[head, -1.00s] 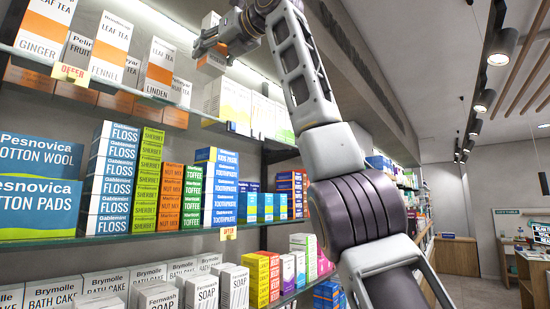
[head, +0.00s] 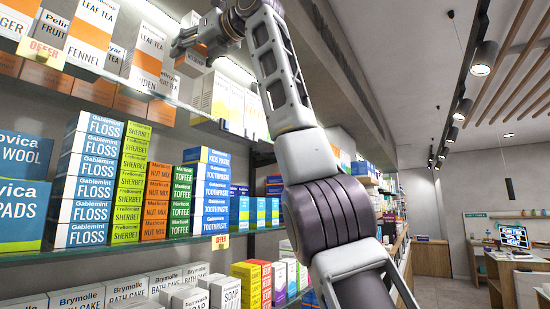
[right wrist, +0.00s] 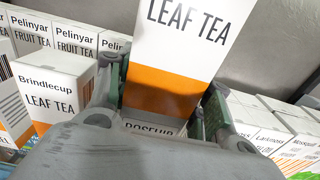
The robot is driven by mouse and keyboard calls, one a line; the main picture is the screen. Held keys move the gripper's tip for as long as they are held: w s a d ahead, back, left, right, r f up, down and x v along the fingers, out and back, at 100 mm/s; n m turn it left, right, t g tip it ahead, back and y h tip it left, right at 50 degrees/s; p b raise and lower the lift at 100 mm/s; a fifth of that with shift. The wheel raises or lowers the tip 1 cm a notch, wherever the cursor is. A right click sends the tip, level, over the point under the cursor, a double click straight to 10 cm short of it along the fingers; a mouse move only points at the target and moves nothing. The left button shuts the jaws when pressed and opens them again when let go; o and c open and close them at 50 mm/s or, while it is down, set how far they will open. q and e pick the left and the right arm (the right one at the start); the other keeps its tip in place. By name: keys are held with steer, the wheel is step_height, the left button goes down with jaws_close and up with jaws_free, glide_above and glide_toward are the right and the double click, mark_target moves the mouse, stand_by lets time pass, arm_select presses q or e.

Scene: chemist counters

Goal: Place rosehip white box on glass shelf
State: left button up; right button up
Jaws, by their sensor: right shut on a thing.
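My right gripper (head: 186,42) is at the upper glass shelf (head: 192,110), shut on the rosehip box (head: 191,64), a white box with an orange band. In the right wrist view my gripper (right wrist: 163,108) has a finger on each side of the rosehip box (right wrist: 178,88). Its "LEAF TEA" print and orange band show, and its name is partly hidden behind the gripper. The box looks slightly tilted there. I cannot tell whether its base touches the shelf. My left gripper is not in view.
A Linden leaf tea box (head: 147,58) stands left of the held box, and pale cartons (head: 226,102) stand right of it. Fruit tea boxes (right wrist: 75,40) stand behind. A Brindlecup box (right wrist: 52,88) is close to my gripper's left side. The middle shelf below is full.

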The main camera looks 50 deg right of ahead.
mark_target(187, 73)
steer(key=shift+w+a+f, duration=0.15)
steer(key=shift+w+f, duration=0.1)
steer(key=shift+w, duration=0.15)
steer(key=shift+s+a+f, duration=0.1)
steer(key=shift+s+f, duration=0.1)
steer(key=shift+f, duration=0.3)
steer(key=shift+w+d+f, duration=0.15)
steer(key=shift+d+f, duration=0.1)
steer(key=shift+f, duration=2.15)
steer(key=shift+f, duration=0.15)
steer(key=shift+f, duration=1.8)
